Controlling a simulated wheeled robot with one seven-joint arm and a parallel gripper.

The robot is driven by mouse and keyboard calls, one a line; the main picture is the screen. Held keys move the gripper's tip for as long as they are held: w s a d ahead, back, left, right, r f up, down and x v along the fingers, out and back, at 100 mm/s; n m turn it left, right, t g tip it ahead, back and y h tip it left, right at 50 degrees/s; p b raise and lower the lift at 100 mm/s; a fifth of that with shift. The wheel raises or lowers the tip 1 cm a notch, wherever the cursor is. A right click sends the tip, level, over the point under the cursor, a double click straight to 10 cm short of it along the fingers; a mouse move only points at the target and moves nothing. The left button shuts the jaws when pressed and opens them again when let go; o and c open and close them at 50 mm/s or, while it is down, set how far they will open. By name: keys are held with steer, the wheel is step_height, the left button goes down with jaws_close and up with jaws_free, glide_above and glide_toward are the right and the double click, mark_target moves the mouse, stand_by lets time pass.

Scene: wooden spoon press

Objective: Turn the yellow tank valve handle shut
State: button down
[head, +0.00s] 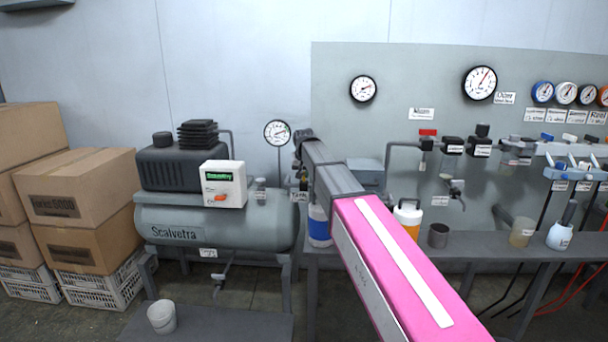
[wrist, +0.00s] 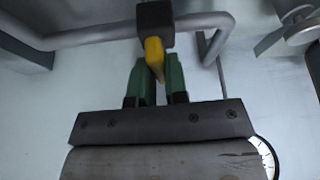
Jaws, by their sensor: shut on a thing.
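The yellow tank valve handle (wrist: 154,57) shows in the wrist view, hanging below a dark valve body (wrist: 155,20) on a grey pipe. My gripper (wrist: 158,72) has green fingers, one on each side of the yellow handle, and is shut on it. The handle's lower end lies between the fingers. In the head view my pink and grey arm reaches toward the pipe beside the tank (head: 217,222) and hides the handle and my gripper.
A grey pipe (wrist: 95,33) runs across the top of the wrist view. In the head view, a blue-labelled bottle (head: 319,228) and an orange-and-white container (head: 408,218) stand near my arm on the grey bench (head: 480,245). Cardboard boxes (head: 80,185) are stacked at left.

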steer(key=shift+m, duration=0.6)
steer(key=c, duration=1.1)
jaws_free()
steer(key=shift+c, duration=0.2)
steer(key=v, duration=1)
steer(key=shift+a+r, duration=0.2)
steer(key=shift+r, duration=0.2)
steer(key=shift+s, duration=0.15)
